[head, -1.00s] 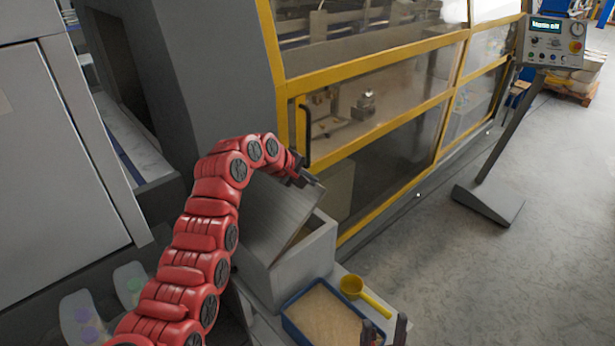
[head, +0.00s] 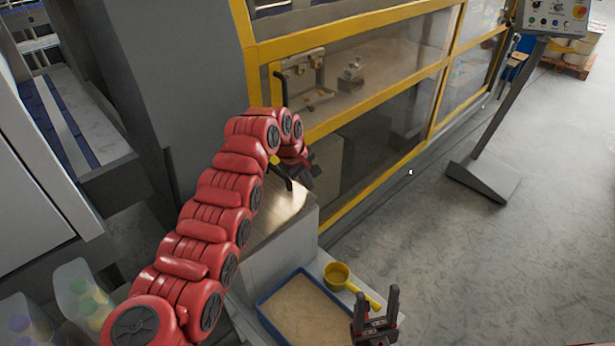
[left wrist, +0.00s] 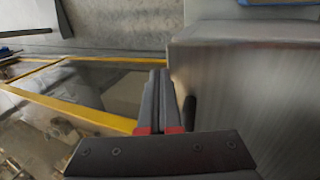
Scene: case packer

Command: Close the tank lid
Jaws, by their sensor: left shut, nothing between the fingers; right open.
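The tank (head: 282,245) is a grey metal box below my left arm. Its grey lid (head: 285,208) lies about flat across the top, with no opening showing; my arm hides its left part. In the left wrist view the lid (left wrist: 245,95) fills the right side, with a dark handle-like bar (left wrist: 189,112) at its edge. My left gripper (head: 308,172) is shut and empty over the lid's far edge. Its fingers (left wrist: 156,98) are beside the bar; I cannot tell whether they touch the lid. My right gripper (head: 376,295) is open and empty at the bottom.
A blue tray (head: 264,312) of tan granules and a yellow scoop (head: 337,274) are in front of the tank. A yellow-framed machine guard (head: 350,215) stands close behind it. A control panel stand (head: 485,180) is at the right, with open floor around it.

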